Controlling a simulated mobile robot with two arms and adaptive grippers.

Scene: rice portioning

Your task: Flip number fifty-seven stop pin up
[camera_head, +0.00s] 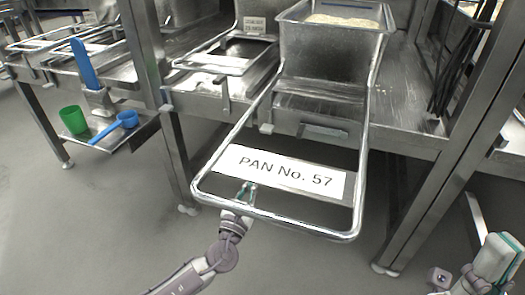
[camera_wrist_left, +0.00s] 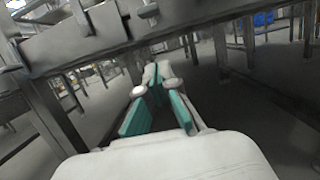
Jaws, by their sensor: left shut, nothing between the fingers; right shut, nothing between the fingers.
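A white label reading "PAN No. 57" (camera_head: 285,173) spans a bent-wire frame (camera_head: 352,225) in front of a steel pan (camera_head: 330,52) holding pale grain. My left gripper (camera_head: 247,187) is shut and empty, overlapping the label's lower edge in the head view; contact is unclear. Its teal fingers show in the left wrist view (camera_wrist_left: 157,85), below a metal rail. My right gripper (camera_head: 497,258) is shut at the lower right, apart from the pan.
A steel bench (camera_head: 405,110) with thick legs (camera_head: 415,215) carries the pans. Another wire frame (camera_head: 215,68) stands to the left. A green cup (camera_head: 73,120) and blue scoop (camera_head: 122,122) lie on a low left shelf. The floor at lower left is clear.

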